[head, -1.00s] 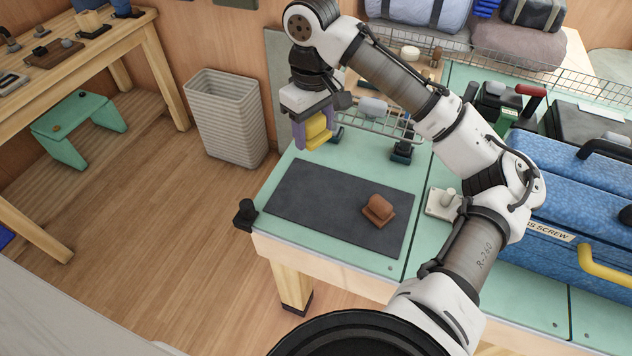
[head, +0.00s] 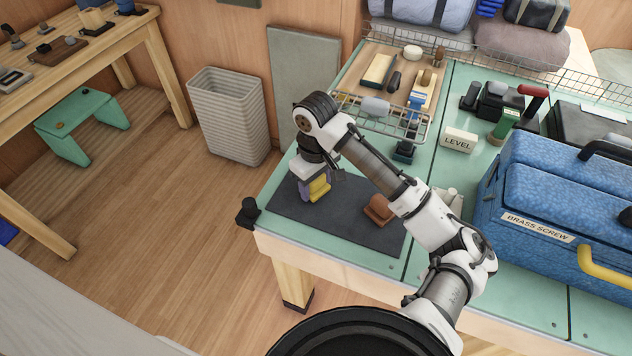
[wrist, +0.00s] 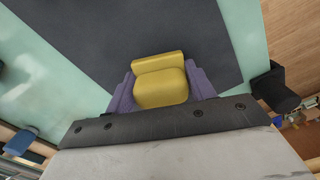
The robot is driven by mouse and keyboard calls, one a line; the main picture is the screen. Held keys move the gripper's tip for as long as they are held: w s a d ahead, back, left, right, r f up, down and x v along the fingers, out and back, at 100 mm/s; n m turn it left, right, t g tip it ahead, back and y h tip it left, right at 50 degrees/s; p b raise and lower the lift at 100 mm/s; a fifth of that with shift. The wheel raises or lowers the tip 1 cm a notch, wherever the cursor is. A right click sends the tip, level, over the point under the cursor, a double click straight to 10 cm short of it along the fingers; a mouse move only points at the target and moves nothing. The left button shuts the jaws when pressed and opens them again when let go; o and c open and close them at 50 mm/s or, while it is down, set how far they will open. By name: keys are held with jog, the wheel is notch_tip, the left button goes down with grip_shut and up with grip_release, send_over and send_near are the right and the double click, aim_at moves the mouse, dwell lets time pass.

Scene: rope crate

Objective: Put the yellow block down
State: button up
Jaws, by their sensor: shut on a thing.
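The yellow block (head: 320,187) is between the purple fingers of my gripper (head: 311,192), over the left part of the dark mat (head: 347,228). In the wrist view, the yellow block (wrist: 161,82) sits between both fingers of my gripper (wrist: 162,90), which are shut on its sides. The dark mat (wrist: 120,30) lies below and beyond it. I cannot tell whether the block's underside touches the mat.
A brown block (head: 378,209) sits on the mat's right part, close to my arm. A black clamp-like fitting (head: 247,213) is at the table's left corner. A wire tray (head: 385,118) stands behind the mat, and blue cases (head: 560,185) fill the right side. The mat's front middle is clear.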

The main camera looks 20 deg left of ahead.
jog(key=shift+f, duration=0.2)
jog(key=shift+f, duration=0.15)
